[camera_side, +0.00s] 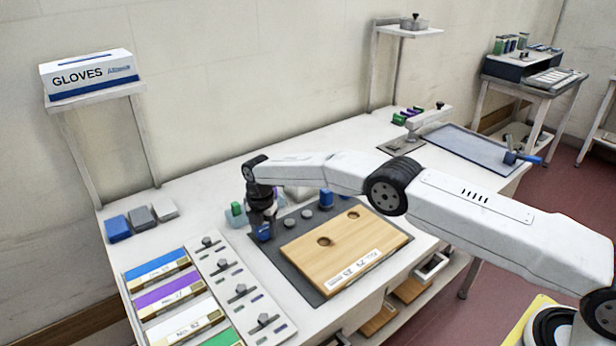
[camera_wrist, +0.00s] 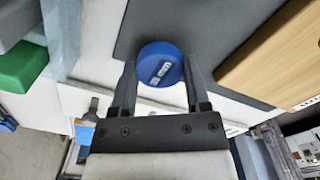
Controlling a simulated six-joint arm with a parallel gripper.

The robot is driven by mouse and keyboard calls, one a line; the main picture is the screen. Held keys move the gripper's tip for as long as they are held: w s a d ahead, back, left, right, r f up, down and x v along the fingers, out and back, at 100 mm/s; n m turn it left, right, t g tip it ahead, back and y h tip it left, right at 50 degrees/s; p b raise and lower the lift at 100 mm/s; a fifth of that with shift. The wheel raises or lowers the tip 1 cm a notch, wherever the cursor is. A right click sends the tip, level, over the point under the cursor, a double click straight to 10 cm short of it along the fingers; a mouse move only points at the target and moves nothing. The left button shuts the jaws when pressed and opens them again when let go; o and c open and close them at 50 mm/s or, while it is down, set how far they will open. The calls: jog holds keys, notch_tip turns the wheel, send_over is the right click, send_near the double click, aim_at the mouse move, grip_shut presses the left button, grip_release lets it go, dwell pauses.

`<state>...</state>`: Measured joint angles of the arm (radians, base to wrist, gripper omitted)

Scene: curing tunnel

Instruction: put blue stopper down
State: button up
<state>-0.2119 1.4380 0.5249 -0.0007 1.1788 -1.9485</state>
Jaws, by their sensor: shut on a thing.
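My gripper (camera_wrist: 158,88) is shut on a blue stopper (camera_wrist: 159,64), a round blue piece with a white label on top. In the side view my gripper (camera_side: 263,222) hangs at the left edge of the dark grey mat (camera_side: 262,262), and the held stopper (camera_side: 264,233) shows between its fingers. How far it is above the surface is hard to tell. A wooden board (camera_side: 345,246) with two holes lies on the mat to the right of my gripper. Another blue piece (camera_side: 326,198) stands behind the board.
Small grey discs (camera_side: 306,214) and a green block (camera_side: 237,209) are near my gripper. A panel with several clamps (camera_side: 240,292) and coloured label trays (camera_side: 165,285) lie to the left.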

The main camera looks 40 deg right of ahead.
aim_at(264, 230)
jog(key=shift+f, duration=0.15)
jog(key=o, duration=1.2)
jog(key=shift+o, duration=0.2)
notch_tip(264, 230, up, 12)
jog(key=shift+r, duration=0.2)
dwell(0.3)
